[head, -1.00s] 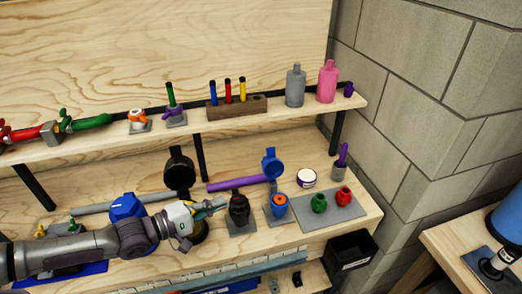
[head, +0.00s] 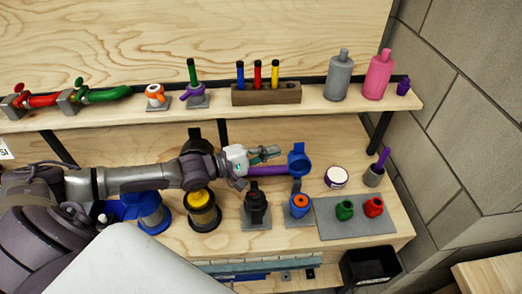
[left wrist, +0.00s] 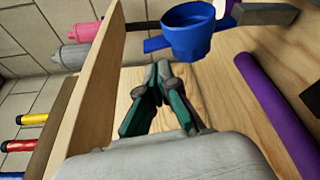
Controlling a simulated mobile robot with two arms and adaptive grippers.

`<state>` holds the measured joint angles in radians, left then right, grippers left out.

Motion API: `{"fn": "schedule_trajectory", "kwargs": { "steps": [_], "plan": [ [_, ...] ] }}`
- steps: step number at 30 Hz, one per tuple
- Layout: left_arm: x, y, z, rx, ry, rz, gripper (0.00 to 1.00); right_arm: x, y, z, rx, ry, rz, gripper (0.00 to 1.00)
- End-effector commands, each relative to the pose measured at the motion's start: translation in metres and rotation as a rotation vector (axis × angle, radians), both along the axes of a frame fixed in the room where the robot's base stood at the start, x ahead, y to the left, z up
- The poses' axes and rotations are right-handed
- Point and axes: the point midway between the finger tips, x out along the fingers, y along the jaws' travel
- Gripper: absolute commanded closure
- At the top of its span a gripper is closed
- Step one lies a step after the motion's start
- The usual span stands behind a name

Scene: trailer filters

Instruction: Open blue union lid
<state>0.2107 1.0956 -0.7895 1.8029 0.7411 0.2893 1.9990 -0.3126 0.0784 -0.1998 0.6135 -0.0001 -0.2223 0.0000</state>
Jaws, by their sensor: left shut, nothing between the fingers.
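The blue union (head: 298,205) has an orange centre and stands on the lower shelf. Its blue lid (head: 298,160) stands raised behind the opening, so the union is uncovered. In the left wrist view the cup-shaped blue lid (left wrist: 187,35) is just beyond the fingertips. My left gripper (head: 275,156) is shut and empty, to the left of the lid and above the lower shelf. The left wrist view shows its fingers (left wrist: 162,72) together, with a visible gap to the lid. My right gripper is not in view.
A purple tube (left wrist: 275,110) lies close to the gripper. A black union (head: 255,208) and a yellow-and-black one (head: 202,210) stand left of the blue union. Red and green fittings sit on a grey plate (head: 340,230). The upper shelf (head: 130,118) runs overhead behind.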

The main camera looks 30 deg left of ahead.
Motion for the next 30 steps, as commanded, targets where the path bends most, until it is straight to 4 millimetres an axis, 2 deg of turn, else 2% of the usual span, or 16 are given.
{"fn": "schedule_trajectory", "kwargs": {
  "steps": [1,6,12,23,30],
  "plan": [
    [0.009,-0.006,0.002,-0.002,-0.003,0.001,1.0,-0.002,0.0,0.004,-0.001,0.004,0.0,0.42],
    [0.028,-0.02,-0.001,0.0,-0.001,0.001,1.0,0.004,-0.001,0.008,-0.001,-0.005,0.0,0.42],
    [0.037,-0.028,-0.003,0.001,-0.001,0.0,1.0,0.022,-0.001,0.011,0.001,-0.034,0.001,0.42],
    [0.036,-0.029,-0.004,0.005,-0.006,0.0,1.0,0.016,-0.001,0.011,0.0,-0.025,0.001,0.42],
    [0.021,-0.038,0.005,0.06,-0.09,0.0,1.0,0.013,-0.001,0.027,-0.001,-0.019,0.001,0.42]
  ]
}}
